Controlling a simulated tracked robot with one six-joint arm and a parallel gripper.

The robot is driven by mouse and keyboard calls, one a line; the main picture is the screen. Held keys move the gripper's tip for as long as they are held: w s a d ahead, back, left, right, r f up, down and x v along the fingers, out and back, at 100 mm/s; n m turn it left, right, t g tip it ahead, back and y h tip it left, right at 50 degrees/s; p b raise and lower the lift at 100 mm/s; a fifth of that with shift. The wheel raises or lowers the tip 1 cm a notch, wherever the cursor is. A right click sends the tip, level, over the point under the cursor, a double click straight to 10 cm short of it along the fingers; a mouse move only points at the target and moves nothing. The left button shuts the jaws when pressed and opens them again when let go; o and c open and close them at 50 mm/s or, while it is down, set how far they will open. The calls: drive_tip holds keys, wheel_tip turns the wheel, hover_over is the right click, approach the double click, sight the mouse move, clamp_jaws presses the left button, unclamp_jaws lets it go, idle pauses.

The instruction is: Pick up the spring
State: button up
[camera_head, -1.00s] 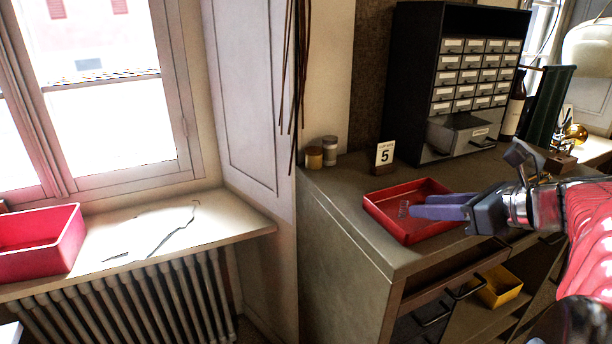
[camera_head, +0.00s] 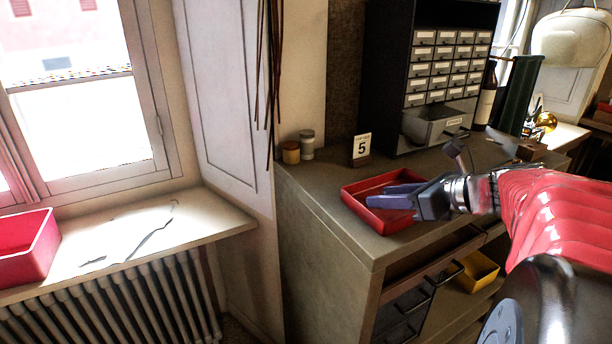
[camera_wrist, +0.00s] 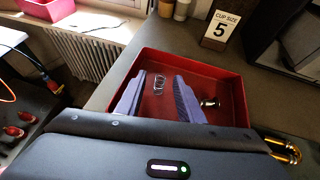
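The spring (camera_wrist: 158,84) looks like a small loop of pale wire. In the wrist view it lies on the floor of the red tray (camera_wrist: 230,66), between and just ahead of my fingertips. My gripper (camera_wrist: 160,77) is open, its two purple fingers apart with nothing held. In the head view my gripper (camera_head: 378,195) is over the red tray (camera_head: 350,205), reaching in from the right. The spring cannot be made out there. I cannot tell how far above the tray floor the fingertips are.
A small shiny metal piece (camera_wrist: 210,102) lies in the tray right of my fingers. A number 5 card (camera_head: 362,149) stands behind the tray. A drawer cabinet (camera_head: 440,75) and two jars (camera_head: 298,149) stand further back. The bench front-left is clear.

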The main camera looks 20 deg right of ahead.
clamp_jaws()
idle(0.4)
drive_tip(key=shift+r, duration=0.1)
wheel_tip(320, 180, up, 10)
idle(0.6)
idle(0.5)
